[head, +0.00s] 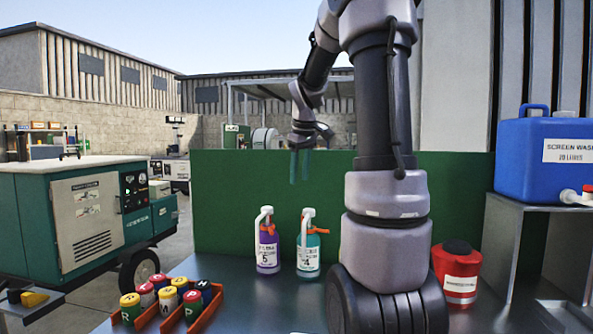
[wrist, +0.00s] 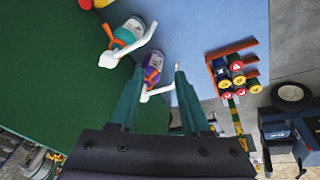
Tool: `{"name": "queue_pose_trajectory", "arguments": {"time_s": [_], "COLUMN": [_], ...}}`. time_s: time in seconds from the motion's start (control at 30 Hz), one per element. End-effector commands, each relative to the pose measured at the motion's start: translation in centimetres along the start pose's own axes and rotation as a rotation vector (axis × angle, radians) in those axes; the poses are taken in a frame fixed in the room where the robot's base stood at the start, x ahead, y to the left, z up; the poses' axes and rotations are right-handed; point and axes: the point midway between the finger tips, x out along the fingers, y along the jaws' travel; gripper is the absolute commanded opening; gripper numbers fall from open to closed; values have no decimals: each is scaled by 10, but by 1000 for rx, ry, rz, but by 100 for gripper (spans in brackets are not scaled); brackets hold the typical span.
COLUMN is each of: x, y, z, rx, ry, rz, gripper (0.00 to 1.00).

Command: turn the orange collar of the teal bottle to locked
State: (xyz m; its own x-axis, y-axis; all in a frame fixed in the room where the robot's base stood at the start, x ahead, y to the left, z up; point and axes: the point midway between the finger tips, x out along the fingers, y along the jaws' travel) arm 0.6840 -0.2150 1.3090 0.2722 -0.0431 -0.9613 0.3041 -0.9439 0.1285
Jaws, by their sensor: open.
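The teal bottle (head: 308,256) stands upright on the bench, with a white label and white spray-type top. Its orange collar (head: 317,231) sits below the top, with a part sticking out to the right. In the wrist view the teal bottle (wrist: 128,32) is at upper left, its orange collar (wrist: 113,43) partly covered by the white top. A purple bottle (head: 268,252) with an orange collar stands just left of it. My gripper (head: 299,182) is open and empty, fingers down, above both bottles. In the wrist view the purple bottle (wrist: 153,68) shows between the fingers.
An orange rack (head: 172,320) of several coloured cans is at front left. A red container (head: 457,275) stands right of my arm. A blue screen wash drum (head: 548,165) sits on a grey stand. A green panel (head: 225,190) rises behind the bottles.

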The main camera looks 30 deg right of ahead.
Motion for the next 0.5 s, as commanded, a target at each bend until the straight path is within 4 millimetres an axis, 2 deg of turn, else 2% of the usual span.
{"name": "queue_pose_trajectory", "arguments": {"time_s": [0.2, 0.5], "x": [-18, -26], "y": [-26, -39], "z": [9, 14], "rx": [72, 113], "ry": [43, 64], "rz": [-4, -8], "gripper": [47, 47]}}
